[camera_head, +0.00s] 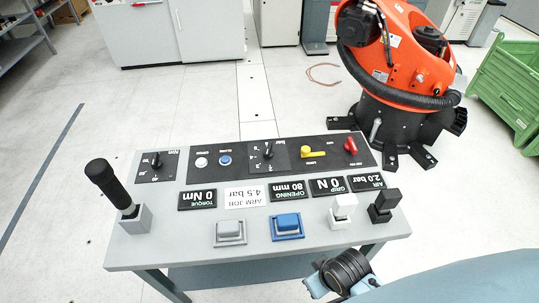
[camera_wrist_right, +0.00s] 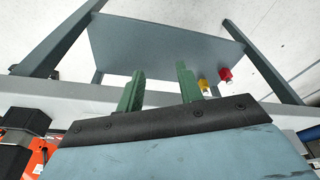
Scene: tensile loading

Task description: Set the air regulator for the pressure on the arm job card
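The white arm job card (camera_head: 244,196) reads "ARM JOB 4.5 bar", upside down in the head view. The air display (camera_head: 368,182) reads "AIR 2.0 bar". A large dial (camera_head: 267,150) sits mid-panel and a smaller dial (camera_head: 156,161) at the left; their labels are too small to read surely, so I cannot tell which control is the air regulator. A black square knob (camera_head: 385,203) stands near the air display. My right gripper (camera_wrist_right: 161,78) has its green fingers apart and empty in the wrist view, near the console's grey structure. My left gripper is not in view.
The floor at left is clear.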

